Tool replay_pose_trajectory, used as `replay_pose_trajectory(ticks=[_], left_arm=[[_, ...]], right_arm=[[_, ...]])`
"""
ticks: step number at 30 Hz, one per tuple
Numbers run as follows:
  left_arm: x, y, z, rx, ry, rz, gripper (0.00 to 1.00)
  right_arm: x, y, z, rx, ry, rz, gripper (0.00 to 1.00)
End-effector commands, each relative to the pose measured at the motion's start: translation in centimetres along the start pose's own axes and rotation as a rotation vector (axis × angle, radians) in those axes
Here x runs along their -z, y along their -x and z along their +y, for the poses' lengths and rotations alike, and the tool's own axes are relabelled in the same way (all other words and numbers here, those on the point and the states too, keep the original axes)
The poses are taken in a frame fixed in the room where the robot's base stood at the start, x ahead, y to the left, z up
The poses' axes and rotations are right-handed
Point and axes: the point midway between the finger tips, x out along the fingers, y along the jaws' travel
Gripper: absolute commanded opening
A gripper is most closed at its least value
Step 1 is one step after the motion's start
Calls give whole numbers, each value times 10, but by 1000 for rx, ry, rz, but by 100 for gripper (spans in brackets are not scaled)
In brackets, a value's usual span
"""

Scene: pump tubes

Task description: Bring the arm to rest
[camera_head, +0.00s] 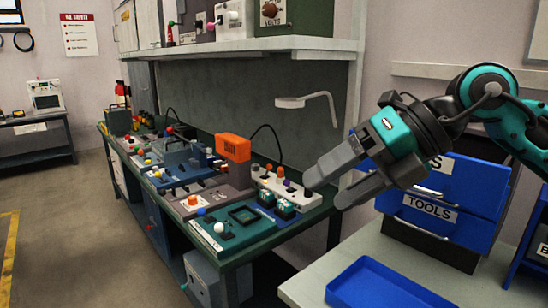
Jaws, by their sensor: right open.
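My right arm comes in from the right edge, teal and dark grey. My right gripper (325,188) hangs in the air between the green workbench (262,237) and the blue drawers. Its two grey fingers point left and down, spread apart, with nothing between them. The gripper appears in front of the right end of the bench, near a white strip with coloured knobs (285,187). My left gripper is not in view.
A blue tray (380,288) lies on the pale table (313,279) at the lower right. Blue drawers labelled TOOLS (430,210) stand behind it. The bench holds an orange block (233,147) and several control panels. A shelf (250,48) runs above. Open floor (75,220) lies at left.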

Motion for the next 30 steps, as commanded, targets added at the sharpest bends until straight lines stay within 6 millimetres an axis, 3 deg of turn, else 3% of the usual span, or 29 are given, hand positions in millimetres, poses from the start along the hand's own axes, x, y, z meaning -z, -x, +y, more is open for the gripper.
replay_pose_trajectory(ticks=[1, 3, 7, 10, 14, 17, 20, 23, 26, 30], left_arm=[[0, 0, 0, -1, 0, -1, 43], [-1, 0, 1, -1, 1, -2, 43], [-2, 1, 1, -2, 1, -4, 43], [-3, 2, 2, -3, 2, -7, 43], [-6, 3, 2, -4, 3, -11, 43], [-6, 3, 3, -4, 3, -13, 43], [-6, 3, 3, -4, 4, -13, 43], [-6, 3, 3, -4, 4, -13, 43], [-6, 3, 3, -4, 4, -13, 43], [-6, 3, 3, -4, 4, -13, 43]], right_arm=[[7, -20, 19, -142, -7, 1, 72], [11, -34, 46, -339, -33, -28, 72], [10, -39, 86, -683, -147, -123, 72], [2, -30, 100, -915, -288, -230, 72], [-15, -12, 89, -1153, -539, -409, 72], [-26, -2, 57, -1274, -778, -567, 72], [-28, 0, 10, -1332, -1047, -735, 72], [-17, -7, -48, -1319, -1340, -905, 72], [13, -23, -109, -1230, -1648, -1063, 72], [84, -55, -182, -982, -2072, -1239, 72]])
